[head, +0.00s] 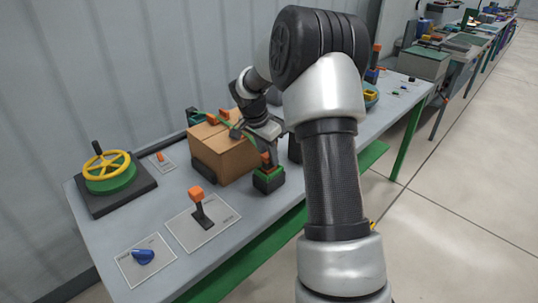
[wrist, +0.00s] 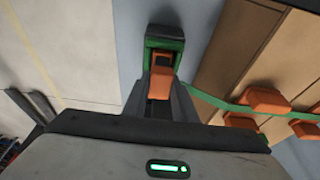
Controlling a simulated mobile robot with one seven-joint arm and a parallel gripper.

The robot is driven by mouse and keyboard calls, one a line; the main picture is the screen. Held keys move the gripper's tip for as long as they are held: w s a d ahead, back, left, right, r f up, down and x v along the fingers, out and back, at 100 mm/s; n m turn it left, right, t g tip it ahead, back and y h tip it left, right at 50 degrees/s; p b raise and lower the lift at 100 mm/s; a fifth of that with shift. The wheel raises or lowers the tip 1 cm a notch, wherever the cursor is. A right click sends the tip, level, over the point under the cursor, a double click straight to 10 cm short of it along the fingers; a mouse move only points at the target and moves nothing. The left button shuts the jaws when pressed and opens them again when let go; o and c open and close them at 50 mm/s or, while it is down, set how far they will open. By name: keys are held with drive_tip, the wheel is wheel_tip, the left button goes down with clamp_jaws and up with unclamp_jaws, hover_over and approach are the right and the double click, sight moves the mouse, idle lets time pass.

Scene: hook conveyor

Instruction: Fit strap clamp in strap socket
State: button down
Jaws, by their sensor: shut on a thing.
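My gripper (wrist: 162,100) is shut on the orange strap clamp (wrist: 161,78). In the wrist view the clamp's far end overlaps the green-rimmed dark strap socket (wrist: 180,44); I cannot tell how deep it sits in it. In the head view my gripper (head: 265,149) points down over the strap socket (head: 269,186), a green and black block at the bench's front edge, beside the cardboard box. The clamp is mostly hidden there, with a bit of orange showing just above the socket.
The cardboard box (head: 227,155) stands close by, with a green strap (wrist: 208,103) and orange pieces (wrist: 268,99). An orange-topped lever (head: 200,203), a blue knob (head: 143,257) and a yellow handwheel (head: 106,171) stand to the left. Bare bench (head: 105,226) lies between them.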

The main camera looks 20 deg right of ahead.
drive_tip(key=shift+f, duration=0.2)
drive_tip(key=c, duration=1.5)
unclamp_jaws()
drive_tip(key=shift+o, duration=0.2)
drive_tip(key=shift+r, duration=0.1)
